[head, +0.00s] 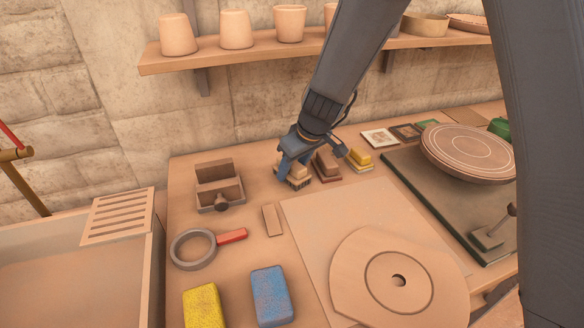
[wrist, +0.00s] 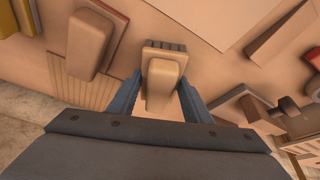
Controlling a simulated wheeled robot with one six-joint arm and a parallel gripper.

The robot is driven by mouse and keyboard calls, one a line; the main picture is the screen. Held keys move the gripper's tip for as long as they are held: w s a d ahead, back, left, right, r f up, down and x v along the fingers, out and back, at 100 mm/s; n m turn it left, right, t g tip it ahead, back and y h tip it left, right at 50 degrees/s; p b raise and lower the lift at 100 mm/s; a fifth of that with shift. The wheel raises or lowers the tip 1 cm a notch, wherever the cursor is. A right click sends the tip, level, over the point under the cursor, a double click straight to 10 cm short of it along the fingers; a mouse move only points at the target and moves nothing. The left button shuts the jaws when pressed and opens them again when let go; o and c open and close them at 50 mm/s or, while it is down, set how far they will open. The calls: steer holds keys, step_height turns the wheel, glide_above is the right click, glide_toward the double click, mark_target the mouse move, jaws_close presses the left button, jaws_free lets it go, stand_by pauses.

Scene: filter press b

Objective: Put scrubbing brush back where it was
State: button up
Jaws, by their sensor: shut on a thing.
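The scrubbing brush, a pale cream block with a raised handle and dark bristles, shows beneath my gripper in the head view (head: 297,181) and between its fingers in the wrist view (wrist: 163,72). My gripper (wrist: 160,96), with blue-grey fingers, is shut on it near the back of the table. The fingers partly hide the brush in the head view. I cannot tell whether the bristles touch the tabletop. A brown brush (head: 327,166) stands just to its right, and a yellow brush (head: 360,158) farther right.
A grey-brown box-like holder (head: 219,190) stands to the left. A ring-shaped tool (head: 193,249), yellow sponge (head: 204,306) and blue sponge (head: 271,296) lie nearer the front. A board with a round disc (head: 398,282) lies at front right. A shelf with pots (head: 236,46) hangs above.

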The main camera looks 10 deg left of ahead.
steer(key=o, duration=1.1)
steer(key=shift+r+p, duration=0.2)
steer(key=shift+p, duration=0.15)
steer(key=b+v, duration=0.1)
steer(key=v, duration=1.1)
steer(key=shift+f+b, duration=0.1)
steer(key=shift+b, duration=0.2)
steer(key=s+d+f+m+h, duration=0.1)
steer(key=s+d+f+m, duration=0.1)
steer(key=s+d, duration=0.4)
steer(key=s+d+f+m+g+h, duration=0.1)
steer(key=s+d+f+m, duration=0.2)
steer(key=d, duration=0.7)
steer(key=s+d+f+m+g+h, duration=0.1)
steer(key=s+d+m, duration=0.3)
steer(key=s+d, duration=0.4)
steer(key=shift+s+f+m, duration=0.3)
steer(key=shift+s+f, duration=0.05)
steer(key=shift+f, duration=0.5)
